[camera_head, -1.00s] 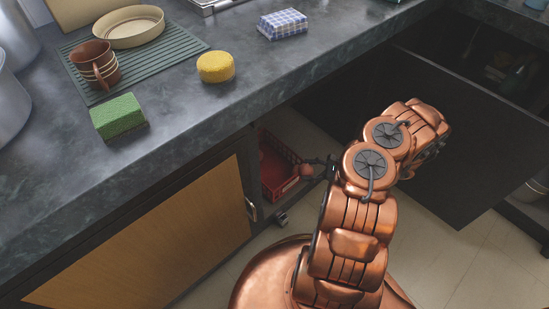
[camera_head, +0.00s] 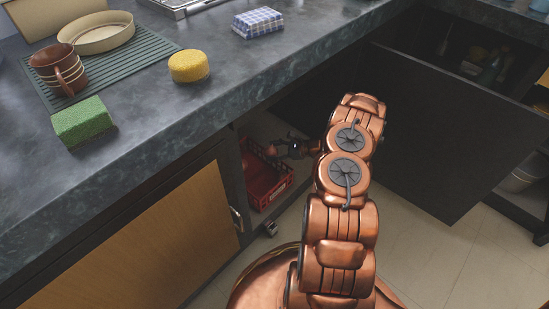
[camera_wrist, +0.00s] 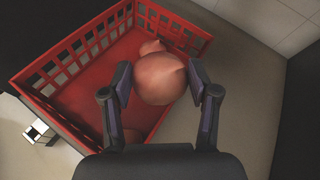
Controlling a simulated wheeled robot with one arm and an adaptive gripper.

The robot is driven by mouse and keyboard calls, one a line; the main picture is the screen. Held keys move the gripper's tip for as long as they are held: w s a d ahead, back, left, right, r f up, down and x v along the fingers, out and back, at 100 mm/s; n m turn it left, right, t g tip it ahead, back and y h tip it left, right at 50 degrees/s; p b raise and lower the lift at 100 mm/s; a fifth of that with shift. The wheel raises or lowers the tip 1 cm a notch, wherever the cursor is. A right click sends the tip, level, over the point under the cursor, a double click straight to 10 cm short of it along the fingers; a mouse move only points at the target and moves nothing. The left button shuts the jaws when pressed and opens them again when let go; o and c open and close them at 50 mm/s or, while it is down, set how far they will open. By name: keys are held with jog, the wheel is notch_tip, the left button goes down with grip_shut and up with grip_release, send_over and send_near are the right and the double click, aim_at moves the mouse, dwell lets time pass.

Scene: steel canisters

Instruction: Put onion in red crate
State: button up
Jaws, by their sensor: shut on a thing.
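The red crate (camera_head: 272,197) stands low inside the open cabinet under the counter. It fills the left of the wrist view, with slotted walls (camera_wrist: 72,62). My gripper (camera_head: 273,150) is over the crate's upper part in the head view. In the wrist view, my gripper (camera_wrist: 160,82) is shut on a pinkish-brown onion (camera_wrist: 162,80), one finger on each side. The onion shows small in the head view (camera_head: 270,151). The onion's height above the crate floor is hard to tell.
The dark counter (camera_head: 150,125) overhangs the cabinet. A wooden door (camera_head: 140,240) is at the left and a dark open panel (camera_head: 430,130) at the right. On the counter are a green sponge (camera_head: 83,122), yellow sponge (camera_head: 188,66) and checked cloth (camera_head: 258,22).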

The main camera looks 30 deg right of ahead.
jog(key=shift+s+f+b, duration=0.1)
jog(key=shift+f+b, duration=0.35)
jog(key=shift+f, duration=1.2)
jog(key=shift+f, duration=0.15)
jog(key=o, duration=1.2)
jog(key=shift+o, duration=0.2)
jog(key=shift+d+r, duration=0.1)
jog(key=shift+r, duration=0.15)
jog(key=p+v, duration=0.3)
jog(key=v, duration=0.9)
